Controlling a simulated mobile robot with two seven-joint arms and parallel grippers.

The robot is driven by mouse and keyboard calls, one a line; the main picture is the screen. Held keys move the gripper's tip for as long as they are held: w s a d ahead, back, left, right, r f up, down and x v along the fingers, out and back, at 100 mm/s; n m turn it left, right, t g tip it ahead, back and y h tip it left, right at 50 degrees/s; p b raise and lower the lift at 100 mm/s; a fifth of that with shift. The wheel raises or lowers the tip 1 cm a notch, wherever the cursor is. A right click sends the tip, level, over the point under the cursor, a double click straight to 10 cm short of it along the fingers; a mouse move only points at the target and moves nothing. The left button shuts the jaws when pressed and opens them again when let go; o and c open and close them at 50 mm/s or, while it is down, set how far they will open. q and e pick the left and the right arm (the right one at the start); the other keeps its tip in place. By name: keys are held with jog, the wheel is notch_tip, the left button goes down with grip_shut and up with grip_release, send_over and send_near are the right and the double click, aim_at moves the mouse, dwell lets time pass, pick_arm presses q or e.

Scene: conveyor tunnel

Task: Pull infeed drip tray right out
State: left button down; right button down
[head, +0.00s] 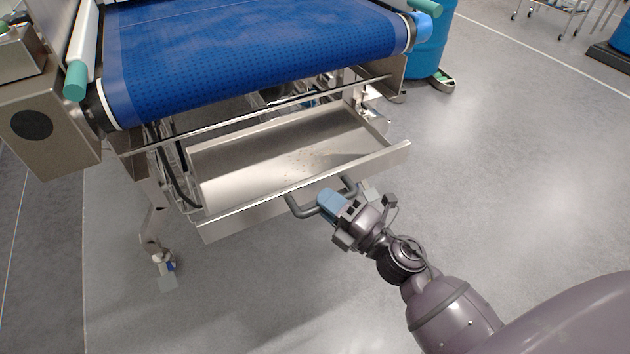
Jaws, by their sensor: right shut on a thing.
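The infeed drip tray (270,165) is a shallow steel tray under the blue conveyor belt. It sticks out toward me, with its front panel (245,218) clear of the frame and its rear part hidden under the conveyor. Small dark specks lie on its floor. A dark grey bar handle (301,209) is fixed to the front panel. My right gripper (333,203) is shut on the handle near its middle; the blue fingers cover that part of the bar. My left gripper is not in view.
The blue conveyor belt (250,50) lies above the tray. A steel box (45,125) is at its left end, and a conveyor leg (155,230) stands left of the tray. A blue drum (430,55) stands behind right. The grey floor in front and to the right is clear.

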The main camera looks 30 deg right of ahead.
jog(key=shift+s+d, duration=0.1)
jog(key=shift+s, duration=1.65)
jog(key=c, duration=1.1)
grip_release()
jog(key=v, duration=1)
jog(key=shift+s+d, duration=0.2)
jog(key=shift+s, duration=0.15)
